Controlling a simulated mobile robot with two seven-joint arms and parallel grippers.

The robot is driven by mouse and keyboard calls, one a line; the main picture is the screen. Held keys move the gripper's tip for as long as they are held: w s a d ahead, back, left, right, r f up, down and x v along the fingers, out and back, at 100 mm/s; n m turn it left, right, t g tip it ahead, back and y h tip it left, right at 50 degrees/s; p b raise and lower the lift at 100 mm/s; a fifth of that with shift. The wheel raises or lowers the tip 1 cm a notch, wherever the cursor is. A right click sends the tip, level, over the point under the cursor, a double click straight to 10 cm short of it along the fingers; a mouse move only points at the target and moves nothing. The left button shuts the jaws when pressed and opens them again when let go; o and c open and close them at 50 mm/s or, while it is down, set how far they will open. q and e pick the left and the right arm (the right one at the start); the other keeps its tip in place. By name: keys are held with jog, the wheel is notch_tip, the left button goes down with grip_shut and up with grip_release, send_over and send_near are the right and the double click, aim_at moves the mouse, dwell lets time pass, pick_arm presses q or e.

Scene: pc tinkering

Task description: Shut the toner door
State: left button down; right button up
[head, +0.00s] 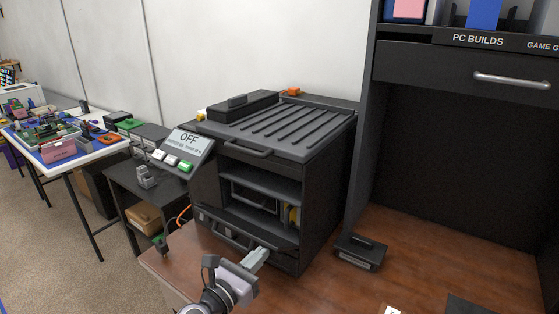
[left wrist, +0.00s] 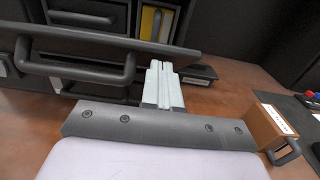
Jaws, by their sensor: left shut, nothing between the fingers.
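The black printer (head: 290,130) stands on the brown table. Its lower front door (head: 262,230), which looks like the toner door, is tipped outward below the open bay, with a dark bar handle (head: 230,238). In the left wrist view the door (left wrist: 120,38) and its handle (left wrist: 78,68) are close in front. A yellow-marked part (head: 291,215) sits inside the bay. My left gripper (head: 262,252) is shut and empty, with its tips at the door's outer edge, right of the handle; I cannot tell whether they touch. My right gripper is not in view.
A dark cartridge-like box (head: 360,252) lies on the table right of the printer. A brown box with a handle (left wrist: 272,126) is at the right in the left wrist view. A tall dark cabinet (head: 460,140) stands behind the table. A control panel (head: 188,148) reads OFF.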

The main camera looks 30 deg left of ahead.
aim_at(266, 241)
pick_arm(q)
jog(key=shift+w+r, duration=0.15)
jog(key=shift+r, duration=0.3)
jog(key=shift+w+d+r, duration=0.1)
jog(key=shift+w+r, duration=1.3)
jog(key=shift+w, duration=0.15)
jog(key=shift+w+d+r, duration=0.1)
jog(key=shift+w+r, duration=0.15)
jog(key=shift+w, duration=0.4)
jog(key=shift+w+d+r, duration=0.1)
jog(key=shift+w+r, duration=0.15)
jog(key=shift+w, duration=0.4)
jog(key=shift+w+r, duration=0.2)
jog(key=shift+w, duration=0.95)
